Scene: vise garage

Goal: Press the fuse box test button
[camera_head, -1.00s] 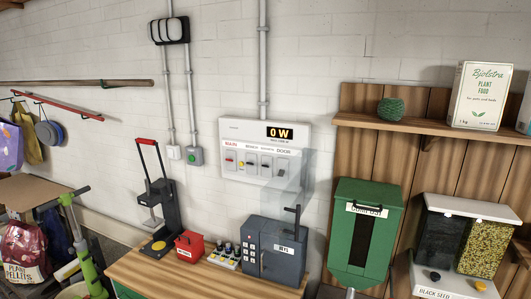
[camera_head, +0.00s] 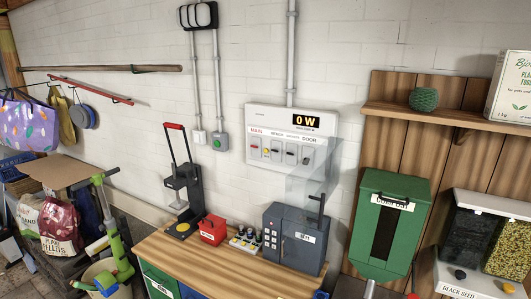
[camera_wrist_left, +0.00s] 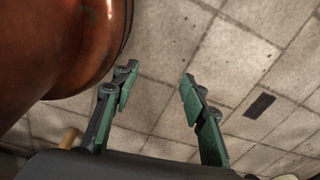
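The white fuse box (camera_head: 320,148) hangs on the wall right of centre in the head view. Its lit display (camera_head: 306,121) reads "0 W". Below the display is a row of labelled switches, with a small yellow button (camera_head: 266,153) near the left and a red mark beside it. A clear panel (camera_head: 306,183) juts out below its right part. My left gripper (camera_wrist_left: 158,75) shows only in the left wrist view; its green-padded fingers are apart, with nothing between them, above a tiled floor. My right gripper is not in view.
A wooden-topped bench (camera_head: 165,249) stands below the fuse box, carrying a black press (camera_head: 186,190), a red box (camera_head: 212,229) and a grey safe (camera_head: 292,240). A grey switch box with a green button (camera_head: 219,141) is left of the fuse box. A green dispenser (camera_head: 410,222) hangs right.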

